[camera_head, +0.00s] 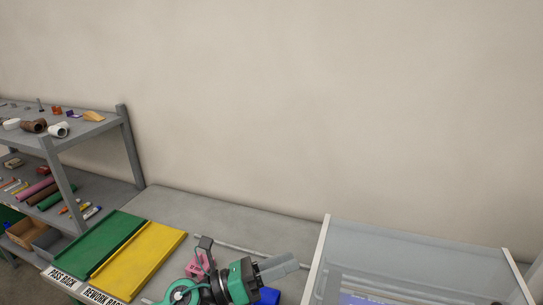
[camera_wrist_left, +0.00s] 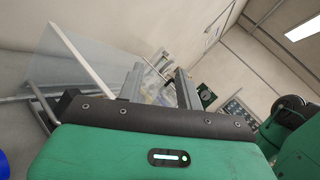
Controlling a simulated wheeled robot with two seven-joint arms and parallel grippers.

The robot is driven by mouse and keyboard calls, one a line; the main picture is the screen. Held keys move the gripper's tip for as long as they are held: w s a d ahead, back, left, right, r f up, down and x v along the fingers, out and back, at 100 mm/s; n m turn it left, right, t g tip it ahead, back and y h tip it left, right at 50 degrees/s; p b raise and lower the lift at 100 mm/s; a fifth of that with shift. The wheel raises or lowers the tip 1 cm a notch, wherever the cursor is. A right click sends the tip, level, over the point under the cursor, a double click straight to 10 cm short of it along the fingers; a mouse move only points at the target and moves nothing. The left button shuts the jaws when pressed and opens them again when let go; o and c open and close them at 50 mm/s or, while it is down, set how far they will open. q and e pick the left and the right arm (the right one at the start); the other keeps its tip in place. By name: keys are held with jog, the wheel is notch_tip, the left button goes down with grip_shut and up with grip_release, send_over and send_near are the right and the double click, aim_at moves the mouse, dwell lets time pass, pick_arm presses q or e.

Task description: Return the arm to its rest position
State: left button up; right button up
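My left gripper (camera_head: 284,264) shows at the bottom middle of the head view, over the front of the grey bench. Its green and black body is at the left and its grey fingers point right, toward a clear-panelled enclosure. In the left wrist view the two fingers of the left gripper (camera_wrist_left: 160,82) stand apart with nothing between them. The green wrist housing fills the bottom of that view. My right gripper is in neither view.
A green tray (camera_head: 98,246) and a yellow tray (camera_head: 146,262) lie at the left of the bench (camera_head: 236,222). A pink item (camera_head: 197,266) and a blue item (camera_head: 268,296) are close to the left gripper. The clear enclosure (camera_head: 420,248) stands right. A shelf rack (camera_head: 128,150) stands far left.

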pick_arm(q)
jog(key=w+a+f+n+t+y, duration=0.1)
jog(key=w+a+n+t+y, duration=0.1)
jog(key=a+n+t+y, duration=0.8)
jog(key=w+a+f+n+t+y, duration=0.2)
jog(key=a+n+t+y, duration=0.1)
jog(key=n, duration=1.3)
jog(key=s+a+f+n+g+y, duration=0.3)
jog(key=s+a+f+n+y, duration=0.15)
jog(key=f+n, duration=0.2)
jog(key=s+a+f+n+g+y, duration=0.3)
jog(key=a+f+n+g, duration=0.15)
jog(key=f, duration=0.25)
jog(key=s+a+f+n+g+h, duration=0.1)
jog(key=s+a+f+n+g, duration=0.25)
jog(key=s, duration=0.55)
jog(key=s+d+f+n+g, duration=0.1)
jog(key=s+f+n+g, duration=0.1)
jog(key=s+f+g, duration=0.55)
notch_tip(320, 180, down, 30)
jog(key=s+t, duration=0.2)
jog(key=s+a+f, duration=0.2)
jog(key=s+f, duration=0.7)
jog(key=s+a+f+g, duration=0.1)
jog(key=s+f, duration=0.9)
jog(key=shift+a+f+m, duration=0.2)
jog(key=shift+a+m, duration=0.15)
jog(key=shift+a, duration=0.05)
